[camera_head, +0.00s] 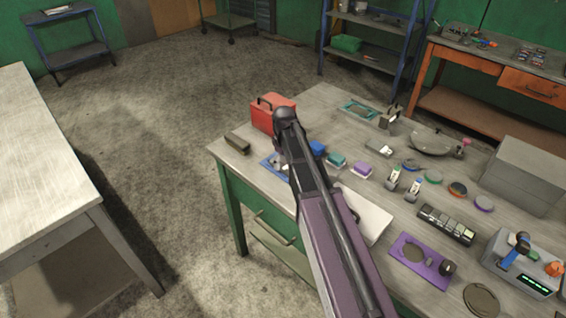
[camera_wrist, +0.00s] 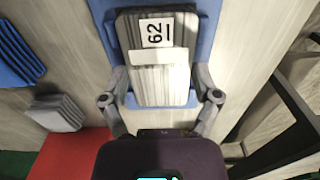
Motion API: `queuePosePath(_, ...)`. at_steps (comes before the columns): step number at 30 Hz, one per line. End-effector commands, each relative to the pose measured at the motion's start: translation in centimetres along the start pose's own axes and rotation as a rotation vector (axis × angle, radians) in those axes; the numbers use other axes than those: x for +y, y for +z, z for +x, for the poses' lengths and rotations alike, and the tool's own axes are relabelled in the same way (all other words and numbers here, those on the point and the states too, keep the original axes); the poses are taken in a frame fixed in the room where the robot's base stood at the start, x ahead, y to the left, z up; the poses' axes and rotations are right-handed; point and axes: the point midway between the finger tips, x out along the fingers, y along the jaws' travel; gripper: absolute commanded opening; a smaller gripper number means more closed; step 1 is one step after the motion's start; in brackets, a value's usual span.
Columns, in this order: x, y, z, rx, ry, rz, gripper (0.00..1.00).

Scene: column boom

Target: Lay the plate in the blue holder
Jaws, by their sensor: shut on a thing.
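The plate (camera_wrist: 160,88) is grey and ribbed, with a white "62" label and a pale band, in the wrist view. My gripper (camera_wrist: 162,82) has one finger on each side of the plate's lower part and is shut on it. The blue holder (camera_wrist: 207,28) shows around and behind the plate. The plate lies over the holder in this view; whether it rests on it or is just above, I cannot tell. In the head view part of the blue holder (camera_head: 267,166) shows at the table's left end; my arm hides the plate and fingers.
A red toolbox (camera_head: 268,116) stands close behind the holder. A dark block (camera_head: 237,143) lies at the table corner, and a blue block (camera_head: 317,148) sits right of my arm. Several small items fill the table's right side.

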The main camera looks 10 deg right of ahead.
Motion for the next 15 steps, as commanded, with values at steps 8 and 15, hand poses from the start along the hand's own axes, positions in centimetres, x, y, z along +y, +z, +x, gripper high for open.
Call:
queuePosePath(8,0.02,0.01,0.03,0.0,0.0,0.0,1.0)
queuePosePath(15,0.02,0.01,0.0,0.0,0.0,0.0,1.0)
